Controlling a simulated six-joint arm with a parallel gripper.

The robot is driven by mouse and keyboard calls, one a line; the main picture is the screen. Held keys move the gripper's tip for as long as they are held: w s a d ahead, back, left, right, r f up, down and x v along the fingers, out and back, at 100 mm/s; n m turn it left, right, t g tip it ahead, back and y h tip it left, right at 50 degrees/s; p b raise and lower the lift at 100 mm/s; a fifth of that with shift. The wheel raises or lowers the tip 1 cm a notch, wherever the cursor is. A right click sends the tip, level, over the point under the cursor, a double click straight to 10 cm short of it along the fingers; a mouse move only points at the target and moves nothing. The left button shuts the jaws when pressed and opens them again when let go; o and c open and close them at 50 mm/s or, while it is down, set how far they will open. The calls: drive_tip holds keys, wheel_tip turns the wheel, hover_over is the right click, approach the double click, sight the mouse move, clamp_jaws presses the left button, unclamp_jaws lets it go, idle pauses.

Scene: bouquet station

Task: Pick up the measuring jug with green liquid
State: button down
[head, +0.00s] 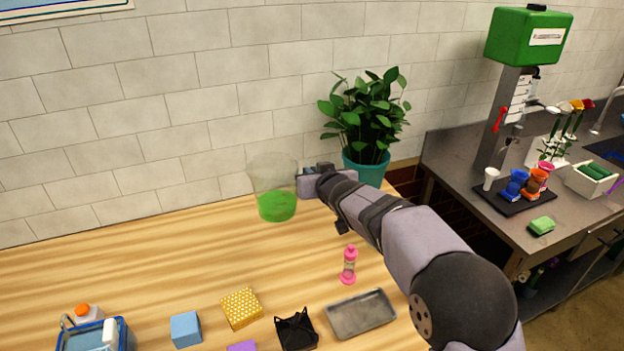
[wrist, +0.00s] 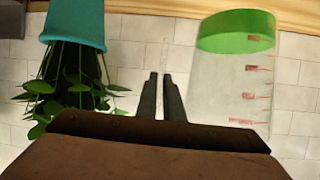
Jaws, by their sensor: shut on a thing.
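The clear measuring jug (head: 277,206) has green liquid in its bottom and is upright near the back wall, left of my arm. In the upside-down wrist view the jug (wrist: 235,75) shows red marks on its side and fills the right part. My gripper (head: 300,184) is at the jug's right side. Its two fingers (wrist: 162,78) are close together, shut on the jug at its side. The exact part between them is too faint to make out. I cannot tell whether the jug's base touches the table.
A plant in a teal pot (head: 367,168) stands right behind my gripper. The wooden table's (head: 150,262) middle left is clear.

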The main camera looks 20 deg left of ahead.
wheel_tip(320, 180, up, 13)
drive_tip(key=p, duration=1.1)
drive_tip(key=shift+r, duration=0.3)
